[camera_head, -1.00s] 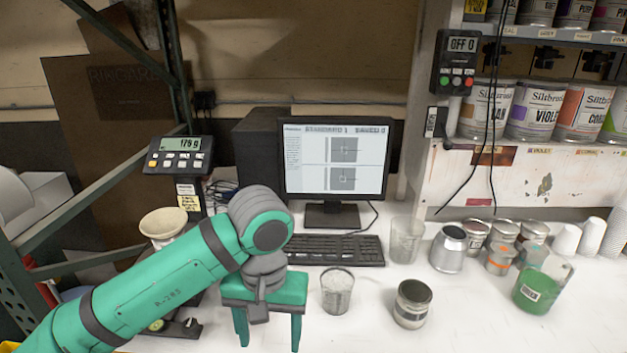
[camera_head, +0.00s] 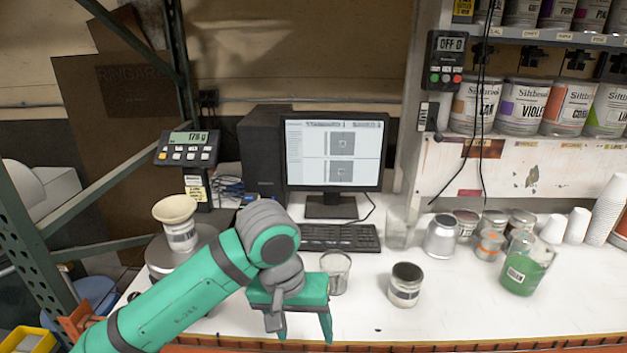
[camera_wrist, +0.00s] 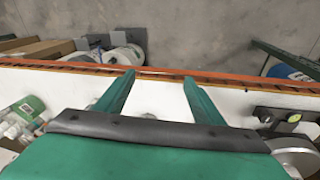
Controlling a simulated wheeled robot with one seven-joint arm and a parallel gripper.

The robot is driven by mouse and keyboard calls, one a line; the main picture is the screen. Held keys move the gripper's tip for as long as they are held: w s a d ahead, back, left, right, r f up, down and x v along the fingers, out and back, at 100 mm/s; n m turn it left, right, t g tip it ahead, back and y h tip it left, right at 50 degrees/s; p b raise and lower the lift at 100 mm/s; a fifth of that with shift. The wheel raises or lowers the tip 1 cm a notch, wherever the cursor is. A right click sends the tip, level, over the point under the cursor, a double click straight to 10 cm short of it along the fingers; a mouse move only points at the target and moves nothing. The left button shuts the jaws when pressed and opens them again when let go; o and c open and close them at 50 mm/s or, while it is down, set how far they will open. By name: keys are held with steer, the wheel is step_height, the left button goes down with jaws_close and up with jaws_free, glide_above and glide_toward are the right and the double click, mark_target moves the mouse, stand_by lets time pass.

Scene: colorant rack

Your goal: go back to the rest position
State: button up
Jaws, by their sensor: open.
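My gripper (camera_head: 304,326) is open and empty, with both fingers pointing down near the front edge of the white bench (camera_head: 450,312). It also shows in the wrist view (camera_wrist: 158,80), fingers apart with nothing between them, reaching toward the orange front edge. My green arm comes in from the lower left. A clear beaker (camera_head: 337,272) stands just behind my gripper and is partly covered by it. An open can (camera_head: 405,285) stands to the right, apart from it.
A scale with a pale funnel cup (camera_head: 175,210) on a jar is at the left. A monitor (camera_head: 335,152) and keyboard (camera_head: 340,238) stand behind. A green-filled beaker (camera_head: 527,265), metal pots and paper cups (camera_head: 607,210) are at the right. The front right bench is clear.

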steer(key=w+d+r+t+h, duration=0.1)
steer(key=w+d+t+h, duration=0.2)
steer(key=d, duration=0.4)
steer(key=w+d+r+n+t+h, duration=0.1)
steer(key=w+d+t+h, duration=0.1)
steer(key=d+h, duration=0.4)
steer(key=w+d+t+h, duration=0.2)
steer(key=d+t+h, duration=0.1)
steer(key=d, duration=0.5)
steer(key=s+a+f+n+t+y, duration=0.4)
steer(key=s+a+f+y, duration=0.15)
steer(key=f, duration=0.55)
steer(key=s+a+f+n+t+y, duration=0.45)
steer(key=s+f+y, duration=0.2)
steer(key=f, duration=0.35)
steer(key=s+a+f+m+g+y, duration=0.1)
steer(key=s+a+m, duration=0.3)
steer(key=s, duration=0.8)
steer(key=s+a+f+m+g+y, duration=0.1)
steer(key=s+a+f+m, duration=0.2)
steer(key=s, duration=1)
steer(key=shift+a+m, duration=0.35)
steer(key=shift+a, duration=0.7)
